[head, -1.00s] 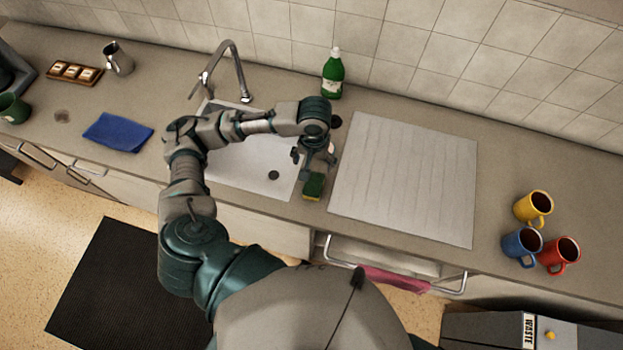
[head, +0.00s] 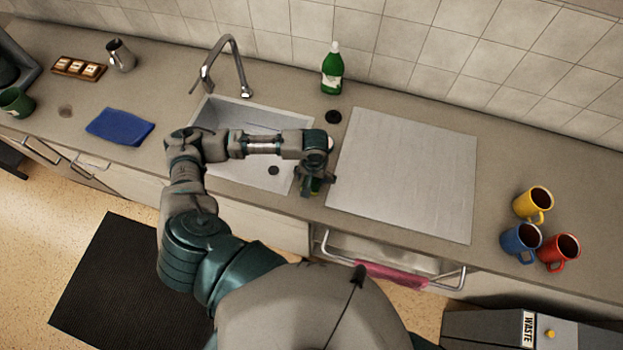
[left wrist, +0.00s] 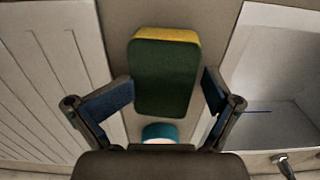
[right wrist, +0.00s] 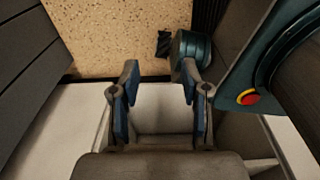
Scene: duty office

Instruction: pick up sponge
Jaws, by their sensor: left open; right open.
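The sponge (left wrist: 165,78), dark green with a yellow layer, lies on the counter strip between sink and drainboard. In the left wrist view it sits between the two open fingers of my left gripper (left wrist: 170,90), with a gap at each side. In the head view my left gripper (head: 316,184) is over the sponge and hides most of it. My right gripper (right wrist: 160,72) is open and empty, seen only in its own wrist view, with floor and a pale surface beyond it.
The sink (head: 235,172) is left of the sponge and the ribbed drainboard (head: 400,180) right. A green bottle (head: 332,70) and the faucet (head: 232,68) stand behind. A blue cloth (head: 120,127) lies left; mugs (head: 521,240) stand right. A teal-and-white round thing (left wrist: 160,133) is near the sponge.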

